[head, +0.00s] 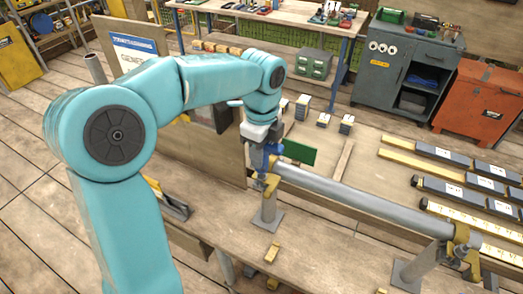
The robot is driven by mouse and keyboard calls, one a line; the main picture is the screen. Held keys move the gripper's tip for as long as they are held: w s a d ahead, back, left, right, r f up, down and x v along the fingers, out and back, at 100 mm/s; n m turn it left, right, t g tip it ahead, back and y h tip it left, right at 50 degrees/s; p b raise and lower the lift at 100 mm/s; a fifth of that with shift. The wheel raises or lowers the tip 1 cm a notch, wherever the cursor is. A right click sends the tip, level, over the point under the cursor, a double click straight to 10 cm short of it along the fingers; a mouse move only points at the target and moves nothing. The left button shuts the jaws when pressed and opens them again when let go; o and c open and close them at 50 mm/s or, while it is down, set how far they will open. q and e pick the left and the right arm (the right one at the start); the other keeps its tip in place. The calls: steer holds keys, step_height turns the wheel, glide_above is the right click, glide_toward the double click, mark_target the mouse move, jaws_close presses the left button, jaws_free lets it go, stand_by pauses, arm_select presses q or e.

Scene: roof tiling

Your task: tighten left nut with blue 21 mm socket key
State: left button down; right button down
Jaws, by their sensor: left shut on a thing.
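My left arm reaches over from the left, and my left gripper (264,146) points down at the left end of the grey pipe (350,194). It is shut on a blue tool, which looks like the blue 21 mm socket key (260,159). The key is above or at the yellow left clamp (270,184), where the pipe rests on a metal post. The left nut is hidden by the key and gripper, so I cannot tell whether the key sits on it. A yellow right clamp (463,238) holds the pipe's other end. My right gripper is not in view.
The posts stand on a wooden bench (330,262) with small yellow blocks (272,253). A green plate (299,152) is just behind the pipe's left end. Dark-and-yellow bars (440,170) lie at right. A grey cabinet (400,60) and orange chest (480,100) stand behind.

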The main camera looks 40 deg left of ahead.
arm_select(q)
steer(key=shift+r+p, duration=1.35)
steer(key=shift+r, duration=0.35)
